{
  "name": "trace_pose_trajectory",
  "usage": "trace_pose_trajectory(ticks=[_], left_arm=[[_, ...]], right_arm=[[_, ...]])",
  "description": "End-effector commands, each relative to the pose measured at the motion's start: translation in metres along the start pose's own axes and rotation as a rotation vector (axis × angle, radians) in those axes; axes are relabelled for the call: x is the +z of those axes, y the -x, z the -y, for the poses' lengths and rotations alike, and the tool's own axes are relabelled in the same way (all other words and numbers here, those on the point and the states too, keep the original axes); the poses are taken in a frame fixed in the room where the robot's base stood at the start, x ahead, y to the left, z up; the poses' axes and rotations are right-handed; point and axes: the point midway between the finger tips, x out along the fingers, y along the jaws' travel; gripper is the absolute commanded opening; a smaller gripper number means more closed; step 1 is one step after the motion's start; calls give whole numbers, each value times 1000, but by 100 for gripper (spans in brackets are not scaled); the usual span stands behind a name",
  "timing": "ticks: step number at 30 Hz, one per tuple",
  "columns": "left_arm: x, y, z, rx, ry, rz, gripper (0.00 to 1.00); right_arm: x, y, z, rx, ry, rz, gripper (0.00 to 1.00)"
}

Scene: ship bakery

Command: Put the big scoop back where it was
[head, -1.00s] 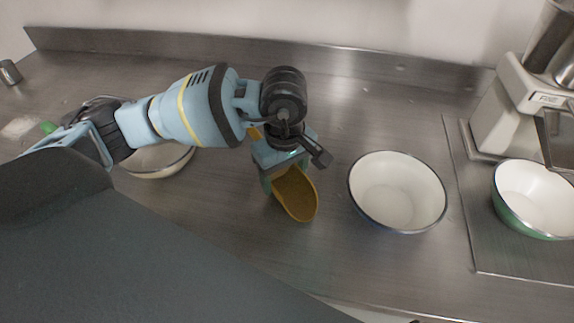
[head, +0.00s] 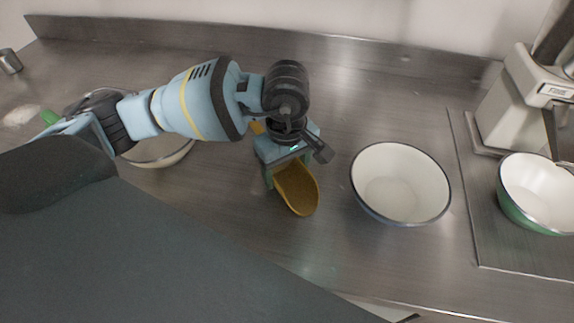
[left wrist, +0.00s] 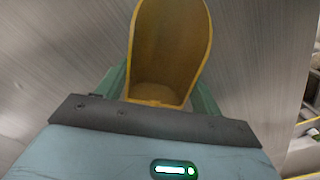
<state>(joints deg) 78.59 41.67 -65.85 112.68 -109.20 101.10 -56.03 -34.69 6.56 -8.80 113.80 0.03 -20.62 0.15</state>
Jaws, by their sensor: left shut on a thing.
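The big scoop (head: 299,189) is dark yellow. In the head view it shows below my left gripper (head: 276,172), with its open end toward the front edge of the counter. My left gripper is shut on the scoop. In the left wrist view the scoop (left wrist: 170,50) sits between the two green fingers (left wrist: 160,95), its open end pointing away. The gripper hides the scoop's handle. Whether the scoop touches the counter is hard to tell. My right gripper is not in view.
A white bowl with a blue outside (head: 400,185) stands just right of the scoop. A green-and-white bowl (head: 540,195) stands by a mixer-like machine (head: 510,100) at right. Another bowl (head: 165,158) is partly behind my left arm. The counter (head: 350,100) behind the scoop is clear.

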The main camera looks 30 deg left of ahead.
Motion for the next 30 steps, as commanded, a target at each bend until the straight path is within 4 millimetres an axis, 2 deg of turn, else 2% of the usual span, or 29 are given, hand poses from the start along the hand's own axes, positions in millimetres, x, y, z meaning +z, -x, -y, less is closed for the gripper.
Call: trace_pose_trajectory(ticks=[5,6,12,22,30], left_arm=[[0,-3,0,1,0,0,40],[0,-4,0,1,0,0,68],[0,-3,0,1,0,0,92],[0,-2,0,0,0,0,92],[0,38,-1,4,0,-1,92]], right_arm=[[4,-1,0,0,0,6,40],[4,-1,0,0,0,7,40],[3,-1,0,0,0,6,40],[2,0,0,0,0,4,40],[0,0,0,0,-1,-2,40]])
